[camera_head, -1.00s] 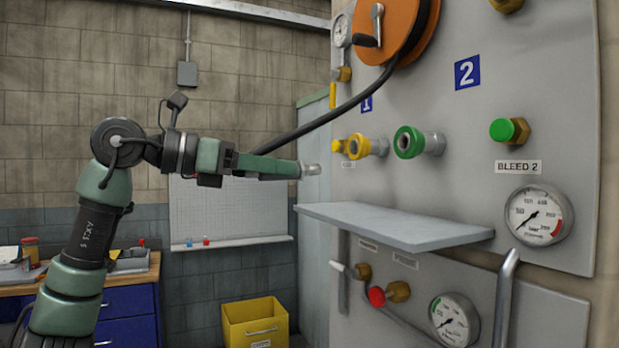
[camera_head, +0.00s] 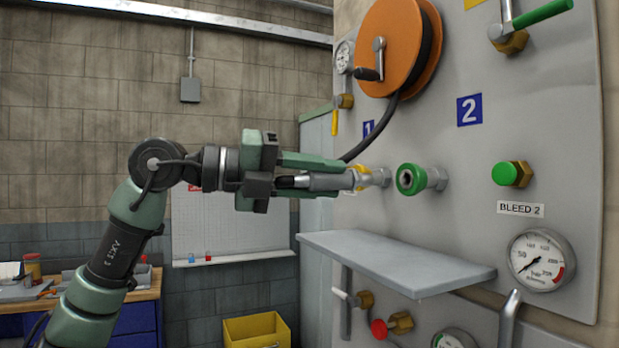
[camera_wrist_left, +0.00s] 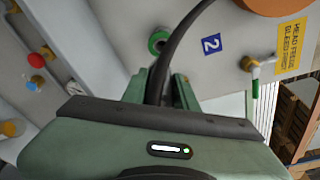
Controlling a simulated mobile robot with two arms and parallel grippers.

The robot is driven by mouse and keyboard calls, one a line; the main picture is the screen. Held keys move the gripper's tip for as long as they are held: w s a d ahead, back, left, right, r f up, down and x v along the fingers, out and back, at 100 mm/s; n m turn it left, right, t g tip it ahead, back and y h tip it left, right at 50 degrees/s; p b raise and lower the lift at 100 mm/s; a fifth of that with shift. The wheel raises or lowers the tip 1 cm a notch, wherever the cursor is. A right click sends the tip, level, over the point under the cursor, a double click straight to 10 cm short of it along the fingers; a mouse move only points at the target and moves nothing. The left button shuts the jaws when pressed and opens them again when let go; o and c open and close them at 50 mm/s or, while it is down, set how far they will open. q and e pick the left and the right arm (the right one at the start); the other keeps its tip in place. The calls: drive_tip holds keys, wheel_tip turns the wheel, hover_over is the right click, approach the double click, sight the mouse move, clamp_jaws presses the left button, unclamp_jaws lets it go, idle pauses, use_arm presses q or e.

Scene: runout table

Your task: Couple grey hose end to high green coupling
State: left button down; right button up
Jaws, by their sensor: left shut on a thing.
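My left gripper (camera_head: 322,178) is shut on the grey hose end (camera_head: 331,182), which lies roughly level and points right toward the panel. In the head view its tip overlaps the yellow coupling (camera_head: 361,179); I cannot tell the depth gap. The high green coupling (camera_head: 409,180), a green ring with a dark bore on a metal stub, is right of the tip, apart from it. In the left wrist view the green coupling (camera_wrist_left: 158,42) is ahead of the fingers, and the black hose (camera_wrist_left: 172,58) runs between them, hiding the hose end. My right gripper is not in view.
The black hose hangs from the orange reel (camera_head: 388,45) above. A grey shelf (camera_head: 395,262) juts from the panel below the couplings. A green-capped bleed fitting (camera_head: 508,174) and a gauge (camera_head: 540,260) are at right. A green-handled valve (camera_head: 525,22) is above.

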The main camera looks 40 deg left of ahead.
sight(363, 177)
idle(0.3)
use_arm(q)
drive_tip(key=shift+w+d+r+p, duration=0.15)
drive_tip(key=shift+w+d+p, duration=0.15)
drive_tip(key=shift+w+p, duration=0.3)
drive_tip(key=shift+a+p+x, duration=0.15)
drive_tip(key=shift+p+x, duration=0.3)
drive_tip(key=shift+x, duration=0.65)
drive_tip(key=shift+a+p+x, duration=0.15)
drive_tip(key=shift+p+x, duration=0.25)
drive_tip(key=shift+x, duration=0.75)
drive_tip(key=shift+w+r, duration=0.1)
drive_tip(key=shift+w, duration=0.1)
drive_tip(key=shift+p, duration=0.4)
drive_tip(key=shift+w+d, duration=0.1)
drive_tip(key=shift+w, duration=0.15)
drive_tip(key=shift+w+d+p, duration=0.15)
drive_tip(key=shift+w+p, duration=0.15)
drive_tip(key=shift+p+x, duration=0.9)
drive_tip(key=shift+x, duration=0.6)
